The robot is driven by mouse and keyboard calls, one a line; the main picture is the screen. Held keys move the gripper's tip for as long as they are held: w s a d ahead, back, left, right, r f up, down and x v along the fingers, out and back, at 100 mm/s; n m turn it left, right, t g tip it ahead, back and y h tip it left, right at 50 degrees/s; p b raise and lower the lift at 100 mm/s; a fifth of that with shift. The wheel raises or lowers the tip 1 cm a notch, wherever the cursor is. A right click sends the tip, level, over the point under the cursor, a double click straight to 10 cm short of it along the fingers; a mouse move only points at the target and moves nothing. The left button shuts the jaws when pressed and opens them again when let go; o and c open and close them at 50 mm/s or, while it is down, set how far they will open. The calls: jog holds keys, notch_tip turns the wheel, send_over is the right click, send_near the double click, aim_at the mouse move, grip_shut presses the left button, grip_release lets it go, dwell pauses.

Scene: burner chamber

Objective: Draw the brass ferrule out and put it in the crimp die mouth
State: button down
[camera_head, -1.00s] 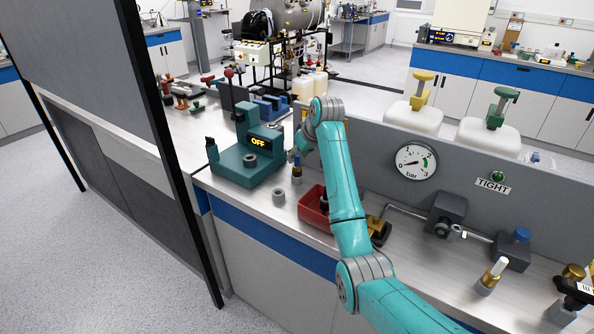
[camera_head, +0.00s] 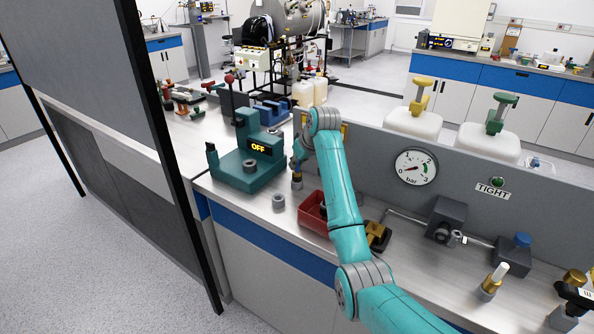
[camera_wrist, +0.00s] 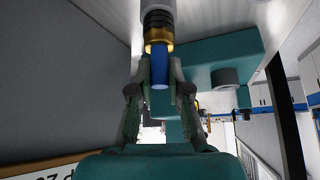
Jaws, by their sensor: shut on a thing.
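The brass ferrule (camera_wrist: 158,46) shows as a brass collar with a blue end (camera_wrist: 159,72) and a dark ribbed part beyond it. My gripper (camera_wrist: 160,80) is shut on the blue end. Past the ribbed part is a grey round holder (camera_wrist: 157,4); I cannot tell how deep the ferrule sits in it. In the head view my gripper (camera_head: 297,162) is at the ferrule, just right of the teal press (camera_head: 235,178) with an OFF display. A grey round mouth (camera_head: 249,166) stands on the press base, probably the crimp die mouth; it also shows in the wrist view (camera_wrist: 225,77).
A loose grey ring-shaped piece (camera_head: 278,203) stands on the bench in front of the press. A red tray (camera_head: 315,222) lies under my arm. A grey panel with a pressure gauge (camera_head: 416,168) runs behind the bench. A dark-framed partition (camera_head: 165,150) stands left of the press.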

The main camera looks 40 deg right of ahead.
notch_tip(320, 180, up, 10)
dwell(0.5)
dwell(0.5)
